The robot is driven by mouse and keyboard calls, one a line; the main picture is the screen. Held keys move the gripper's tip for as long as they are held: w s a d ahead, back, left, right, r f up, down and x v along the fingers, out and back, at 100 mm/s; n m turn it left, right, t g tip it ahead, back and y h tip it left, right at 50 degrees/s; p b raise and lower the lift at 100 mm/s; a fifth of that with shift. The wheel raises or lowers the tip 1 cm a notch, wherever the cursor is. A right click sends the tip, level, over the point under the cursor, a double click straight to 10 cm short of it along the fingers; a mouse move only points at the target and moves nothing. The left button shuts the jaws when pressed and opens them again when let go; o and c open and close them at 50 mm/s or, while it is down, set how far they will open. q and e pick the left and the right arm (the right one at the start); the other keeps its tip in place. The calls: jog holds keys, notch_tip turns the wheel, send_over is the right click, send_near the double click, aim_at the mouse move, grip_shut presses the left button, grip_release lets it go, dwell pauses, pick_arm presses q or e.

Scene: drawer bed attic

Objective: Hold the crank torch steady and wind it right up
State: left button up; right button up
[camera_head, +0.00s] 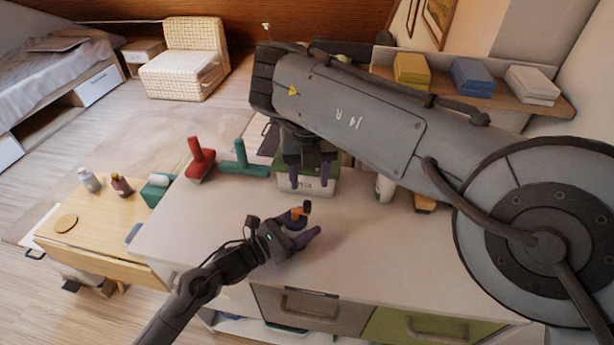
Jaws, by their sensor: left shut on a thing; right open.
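The crank torch (297,214), a small orange body with a dark knob, is on or just above the white cabinet top (215,225) near its middle. My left gripper (306,224) comes in from the lower left and is shut on the torch; its fingers partly hide it. My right gripper (309,178) is open and empty, pointing down behind and above the torch, apart from it, in front of a white and green box. The torch's crank is too small to make out clearly.
The white and green box (318,188) stands behind. A white bottle (384,188) and an orange item (425,203) stand right, partly under my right arm. The cabinet top left of the torch is clear.

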aim_at(307, 203)
jog(key=m, duration=0.6)
jog(key=shift+r, duration=0.15)
jog(key=m, duration=0.5)
jog(key=shift+m, duration=0.3)
jog(key=shift+a+f, duration=0.15)
jog(key=shift+f, duration=3.95)
grip_shut()
grip_release()
jog(key=shift+r, duration=0.1)
jog(key=shift+r, duration=3.7)
